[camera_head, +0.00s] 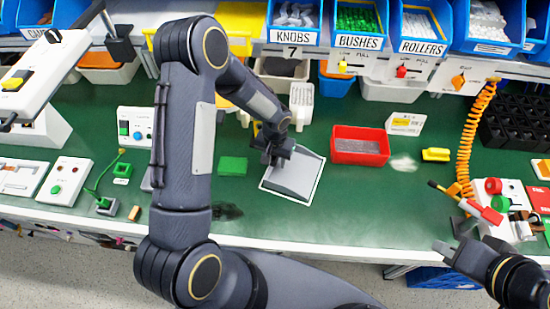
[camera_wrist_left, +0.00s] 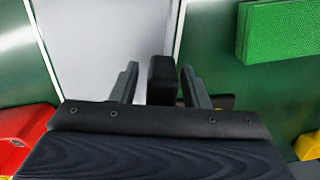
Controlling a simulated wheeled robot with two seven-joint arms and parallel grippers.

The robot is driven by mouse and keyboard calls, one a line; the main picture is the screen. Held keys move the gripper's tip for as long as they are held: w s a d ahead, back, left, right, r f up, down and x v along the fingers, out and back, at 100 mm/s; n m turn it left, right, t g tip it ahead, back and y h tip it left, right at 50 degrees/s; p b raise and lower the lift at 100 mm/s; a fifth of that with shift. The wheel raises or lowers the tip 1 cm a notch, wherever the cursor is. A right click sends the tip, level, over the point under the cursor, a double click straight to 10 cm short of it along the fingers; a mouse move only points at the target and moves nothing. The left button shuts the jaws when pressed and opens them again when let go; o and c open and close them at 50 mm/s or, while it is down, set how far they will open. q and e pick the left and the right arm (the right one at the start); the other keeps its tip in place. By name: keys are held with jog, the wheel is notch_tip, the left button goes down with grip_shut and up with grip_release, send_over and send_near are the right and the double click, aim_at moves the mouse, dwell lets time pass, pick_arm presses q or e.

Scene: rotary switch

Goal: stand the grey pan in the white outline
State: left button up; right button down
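The grey pan (camera_head: 293,176) sits on the green bench, with the white outline (camera_head: 287,197) showing along its near and right edges. In the left wrist view the pan's grey surface (camera_wrist_left: 110,45) fills the upper left, with a white line (camera_wrist_left: 40,45) beside it. My left gripper (camera_head: 276,152) is at the pan's far left side. In the wrist view its fingers (camera_wrist_left: 160,88) stand on either side of a dark upright block (camera_wrist_left: 160,78), apparently the pan's handle, with a visible gap at the left finger. My right gripper (camera_head: 453,240) is empty and open at the bench's front right.
A red bin (camera_head: 360,146) stands right of the pan, and a green block (camera_head: 233,166) lies to its left. A yellow block (camera_head: 436,154) lies further right. An orange coiled cord (camera_head: 467,150) hangs near my right gripper. Bench in front of the red bin is clear.

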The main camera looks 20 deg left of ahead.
pick_arm(q)
notch_tip(320, 180, up, 12)
jog(key=shift+r+b, duration=0.1)
jog(key=shift+b, duration=0.4)
jog(key=s+a+r+n+t+h, duration=0.1)
jog(key=s+a+r+t+h, duration=0.15)
jog(key=s+r, duration=0.8)
jog(key=s+d+r+t+h, duration=0.1)
jog(key=s+r+t, duration=0.2)
jog(key=s, duration=0.9)
jog(key=shift+s+d+r+n, duration=0.2)
jog(key=shift+s+r+n, duration=0.1)
jog(key=shift+r, duration=0.1)
